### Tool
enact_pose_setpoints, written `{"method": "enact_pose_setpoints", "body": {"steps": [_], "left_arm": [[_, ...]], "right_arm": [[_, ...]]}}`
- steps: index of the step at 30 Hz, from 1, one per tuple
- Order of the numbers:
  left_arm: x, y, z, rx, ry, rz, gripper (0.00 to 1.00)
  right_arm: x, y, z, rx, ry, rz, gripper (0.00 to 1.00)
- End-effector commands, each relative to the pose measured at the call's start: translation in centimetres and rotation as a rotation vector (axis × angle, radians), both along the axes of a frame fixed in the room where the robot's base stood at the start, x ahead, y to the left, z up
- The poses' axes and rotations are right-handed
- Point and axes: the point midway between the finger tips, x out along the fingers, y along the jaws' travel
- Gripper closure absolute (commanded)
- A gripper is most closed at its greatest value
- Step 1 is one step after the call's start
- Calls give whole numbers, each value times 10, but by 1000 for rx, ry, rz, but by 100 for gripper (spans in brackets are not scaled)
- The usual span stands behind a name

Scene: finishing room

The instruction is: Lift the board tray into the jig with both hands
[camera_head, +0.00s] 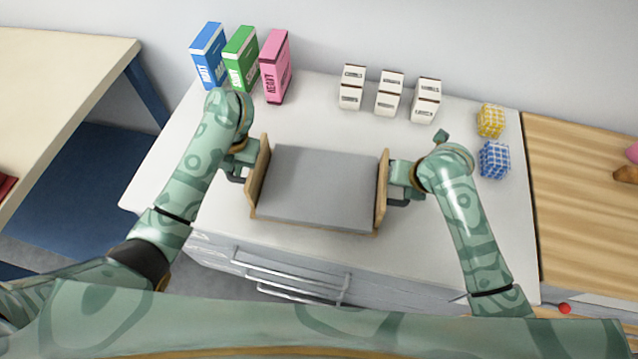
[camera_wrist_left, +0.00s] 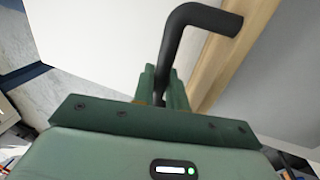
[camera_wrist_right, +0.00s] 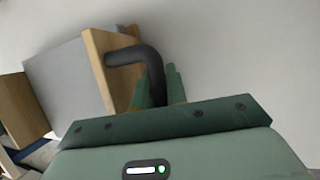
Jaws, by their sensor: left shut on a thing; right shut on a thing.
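The board tray has a flat grey bottom (camera_head: 318,186) between two upright wooden end walls, and appears roughly level over the white worktop. Each end wall carries a bent black handle. My left gripper (camera_head: 238,174) is shut on the left handle, which also shows in the left wrist view (camera_wrist_left: 200,18). My right gripper (camera_head: 403,192) is shut on the right handle, which also shows in the right wrist view (camera_wrist_right: 140,56). I cannot tell whether the tray rests on the worktop or hangs just above it. I cannot make out a jig.
Blue (camera_head: 209,56), green (camera_head: 241,59) and pink (camera_head: 275,66) boxes stand at the worktop's back left. Several small white boxes (camera_head: 389,94) stand behind the tray. Yellow (camera_head: 490,121) and blue (camera_head: 494,160) checked cubes sit at the right. A wooden table (camera_head: 580,220) adjoins the right side.

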Motion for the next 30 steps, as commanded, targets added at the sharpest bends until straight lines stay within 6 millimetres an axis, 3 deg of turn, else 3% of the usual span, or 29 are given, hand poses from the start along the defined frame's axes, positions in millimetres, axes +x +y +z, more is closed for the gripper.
{"method": "enact_pose_setpoints", "body": {"steps": [11, 24, 30], "left_arm": [[1, 0, 5, -1, -6, 0, 100], [2, 0, 53, 0, -22, -1, 100], [2, 0, 62, 0, -24, -1, 100]], "right_arm": [[1, 1, 5, 2, -4, 0, 100], [2, 1, 53, 2, -22, 1, 100], [2, 1, 62, 2, -24, 0, 100]]}}
